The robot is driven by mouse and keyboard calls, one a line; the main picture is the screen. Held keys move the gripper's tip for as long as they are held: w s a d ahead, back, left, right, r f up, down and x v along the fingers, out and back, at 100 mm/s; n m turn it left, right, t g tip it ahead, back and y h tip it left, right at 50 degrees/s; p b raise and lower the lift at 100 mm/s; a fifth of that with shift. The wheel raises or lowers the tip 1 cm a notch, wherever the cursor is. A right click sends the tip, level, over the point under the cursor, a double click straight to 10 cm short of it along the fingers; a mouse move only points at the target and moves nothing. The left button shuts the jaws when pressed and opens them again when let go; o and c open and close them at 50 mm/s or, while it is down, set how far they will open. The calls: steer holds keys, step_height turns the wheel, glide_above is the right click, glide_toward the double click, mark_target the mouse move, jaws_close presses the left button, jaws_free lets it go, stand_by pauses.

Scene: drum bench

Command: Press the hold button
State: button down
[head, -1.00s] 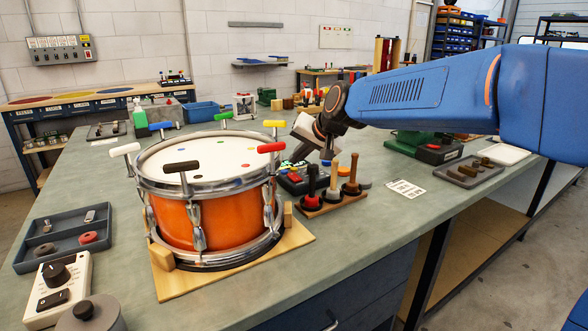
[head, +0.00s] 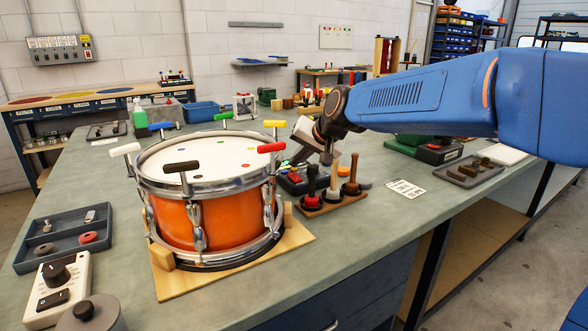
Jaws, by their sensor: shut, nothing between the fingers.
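A dark control box (head: 292,185) with a red button (head: 295,178) stands on the bench just behind the drum's right side. No label can be read on it, so I cannot tell which control is the hold button. My gripper (head: 297,160) hangs from the blue arm, shut and empty, its dark fingers pointing down and left over the box. Whether the fingertips touch a button is too small to tell. The drum rim, the red T-handle and the upright tools partly hide the box.
The orange drum (head: 205,221) with coloured T-handles stands on a wooden base left of the gripper. A wooden rack (head: 335,204) of upright handled tools stands close in front. A white dial box (head: 58,289) is at lower left.

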stand_by(0.7)
steer(key=shift+r, duration=0.45)
step_height(320, 180, up, 6)
stand_by(0.7)
